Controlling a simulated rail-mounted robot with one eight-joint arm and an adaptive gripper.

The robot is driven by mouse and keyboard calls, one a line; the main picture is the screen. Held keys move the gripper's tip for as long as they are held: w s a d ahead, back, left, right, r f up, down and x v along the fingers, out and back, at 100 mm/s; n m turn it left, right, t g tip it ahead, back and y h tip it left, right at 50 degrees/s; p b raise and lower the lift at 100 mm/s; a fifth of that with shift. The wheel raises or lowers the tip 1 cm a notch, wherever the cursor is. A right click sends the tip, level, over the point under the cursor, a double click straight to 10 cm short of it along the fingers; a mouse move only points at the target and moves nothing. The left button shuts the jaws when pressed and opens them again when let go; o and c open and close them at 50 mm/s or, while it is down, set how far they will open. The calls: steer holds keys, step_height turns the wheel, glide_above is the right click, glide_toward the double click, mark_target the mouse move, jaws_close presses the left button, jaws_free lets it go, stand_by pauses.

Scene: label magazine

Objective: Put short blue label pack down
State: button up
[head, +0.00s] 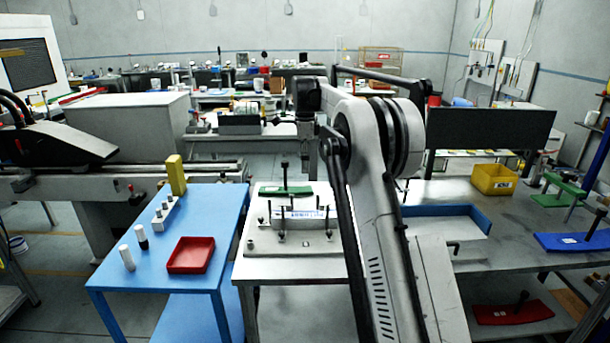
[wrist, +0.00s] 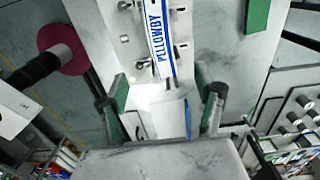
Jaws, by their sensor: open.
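The short blue label pack (wrist: 160,45), a white strip with blue edges and blue "PELLOWBY" lettering, lies among the posts of a pale fixture in the wrist view. It also shows in the head view as a white block with blue print (head: 303,213), standing between dark posts on the fixture plate (head: 265,247). My gripper (wrist: 160,92) is open, with a green-padded finger on each side. The pack lies just beyond the fingertips, and no finger is seen closed on it. In the head view my arm hides the right side of the fixture, and my fingers cannot be made out.
A green plate with a black knob (head: 285,190) lies behind the pack. A blue table (head: 215,225) to the left bears a red tray (head: 190,255) and several small cylinders. A grey bench with a yellow bin (head: 494,179) stands right.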

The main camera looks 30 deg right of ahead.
steer(key=s+a+r+n+t, duration=0.2)
steer(key=s+a+r+n, duration=0.4)
steer(key=s+a, duration=0.3)
steer(key=s+a+r+n+t, duration=0.1)
steer(key=s+a+r+n, duration=0.45)
steer(key=s, duration=0.65)
steer(key=s+a+f+n+t, duration=0.1)
steer(key=s+a+f+n, duration=0.2)
steer(key=s, duration=0.5)
steer(key=s+a+f+n+t, duration=0.1)
steer(key=s+a+f+n, duration=0.2)
steer(key=s, duration=0.6)
steer(key=s+a+f+n+t, duration=0.2)
steer(key=s+f+n, duration=0.3)
steer(key=s, duration=0.4)
steer(key=shift+a+f+n, duration=0.35)
steer(key=shift+a+f, duration=0.5)
step_height(320, 180, down, 5)
steer(key=b, duration=0.5)
steer(key=shift+f, duration=0.15)
